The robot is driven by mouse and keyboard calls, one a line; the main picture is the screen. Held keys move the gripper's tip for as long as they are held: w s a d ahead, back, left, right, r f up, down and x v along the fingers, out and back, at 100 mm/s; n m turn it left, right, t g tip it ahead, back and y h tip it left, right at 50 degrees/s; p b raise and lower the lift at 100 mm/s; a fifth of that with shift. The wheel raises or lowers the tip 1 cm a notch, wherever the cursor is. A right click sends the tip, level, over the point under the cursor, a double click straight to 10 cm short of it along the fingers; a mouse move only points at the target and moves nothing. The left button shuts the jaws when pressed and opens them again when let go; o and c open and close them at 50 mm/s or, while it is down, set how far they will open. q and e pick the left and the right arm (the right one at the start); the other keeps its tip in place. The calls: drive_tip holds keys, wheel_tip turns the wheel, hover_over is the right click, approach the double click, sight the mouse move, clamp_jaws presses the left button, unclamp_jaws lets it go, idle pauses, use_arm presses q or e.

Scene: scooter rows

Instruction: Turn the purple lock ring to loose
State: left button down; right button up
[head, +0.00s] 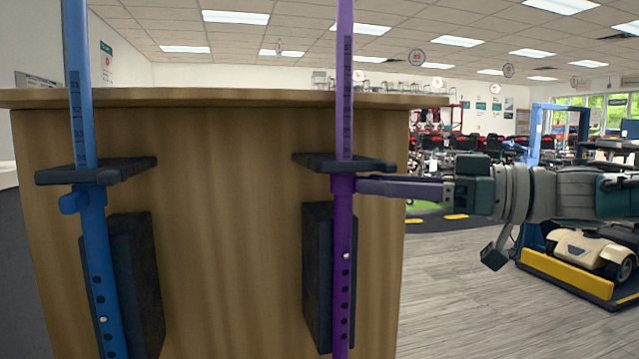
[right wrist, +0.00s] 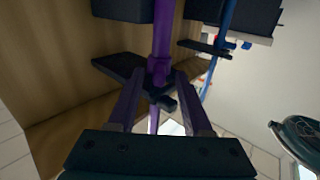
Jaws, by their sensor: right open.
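The purple lock ring (head: 343,184) sits on the purple pole (head: 344,240), just under a dark bracket plate (head: 322,161). My right gripper (head: 360,186) comes in level from the right in the head view, its fingertips right beside the ring. In the right wrist view my right gripper (right wrist: 159,76) is open, one finger on each side of the purple pole, and the ring (right wrist: 159,66) shows between the tips. I cannot tell whether a finger touches it. Any lug on the ring is not clear behind the fingers. My left gripper is not in view.
A blue pole (head: 95,250) with its own blue ring (head: 82,199) and dark plate stands at the left. Both poles stand before a wooden panel (head: 220,220) with dark blocks. A cream scooter (head: 590,248) on a yellow-edged platform is at the right.

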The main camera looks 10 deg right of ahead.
drive_tip(key=shift+d, duration=0.1)
drive_tip(key=p+v, duration=0.1)
drive_tip(key=v, duration=0.9)
drive_tip(key=shift+p, duration=0.3)
